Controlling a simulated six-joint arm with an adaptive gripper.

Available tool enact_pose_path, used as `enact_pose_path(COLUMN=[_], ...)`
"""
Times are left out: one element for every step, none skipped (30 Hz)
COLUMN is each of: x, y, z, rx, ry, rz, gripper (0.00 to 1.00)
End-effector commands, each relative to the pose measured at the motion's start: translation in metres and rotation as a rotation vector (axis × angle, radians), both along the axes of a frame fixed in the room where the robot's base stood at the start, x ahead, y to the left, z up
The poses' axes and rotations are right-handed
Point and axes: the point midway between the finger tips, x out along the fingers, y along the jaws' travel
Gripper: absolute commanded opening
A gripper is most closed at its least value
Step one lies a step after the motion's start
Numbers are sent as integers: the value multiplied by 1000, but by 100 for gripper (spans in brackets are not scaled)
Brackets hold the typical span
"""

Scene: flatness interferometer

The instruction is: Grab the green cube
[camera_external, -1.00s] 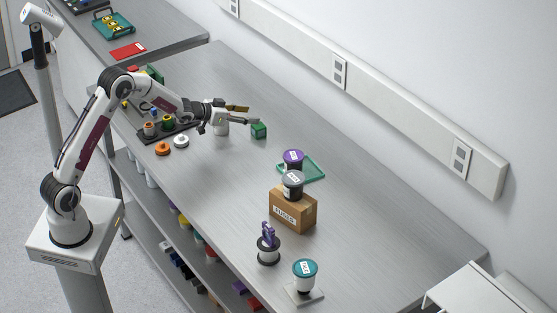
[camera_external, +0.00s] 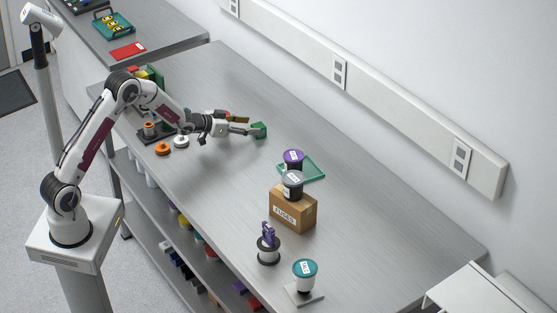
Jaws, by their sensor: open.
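The green cube (camera_external: 260,130) sits on the steel bench, right of the arm's end. My gripper (camera_external: 249,126) is open and reaches to the right, low over the bench. One finger is on the far side, with its tip short of the cube in the picture. The nearer finger's tip overlaps the cube's left part and hides some of it. I cannot tell whether either finger touches the cube.
A cardboard box labelled FUSES (camera_external: 293,211) carries a grey-lidded container (camera_external: 292,184). A purple-topped container (camera_external: 293,160) stands by a green tray (camera_external: 319,172). The bench between cube and tray is clear.

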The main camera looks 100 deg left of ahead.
Motion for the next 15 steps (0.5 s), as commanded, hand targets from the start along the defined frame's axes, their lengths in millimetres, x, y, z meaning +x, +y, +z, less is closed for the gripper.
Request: enact_pose_path(x=[1, 3, 6, 7, 9, 12, 14, 16, 18, 20, 22, 24, 26, 28, 29], y=[1, 3, 4, 6, 8, 10, 11, 13, 15, 17, 18, 20, 21, 23, 24], z=[-4, -5, -6, -6, -7, -9, -10, -11, -13, -13, -14, -16, -17, -17, -18], rx=[-1, -1, -1, 0, 0, -1, -1, -1, -1, -1, -1, -1, -1, 0, -1], ry=[1, 1, 1, 0, 0, 1, 1, 1, 1, 1, 1, 1, 1, 0, 1], rz=[0, 0, 0, 0, 0, 0, 0, 0, 0, 0, 0, 0, 0, 0, 0], gripper=[51, 51, 51, 51, 51, 51, 51, 51, 51, 51, 51, 51, 51, 51, 51])
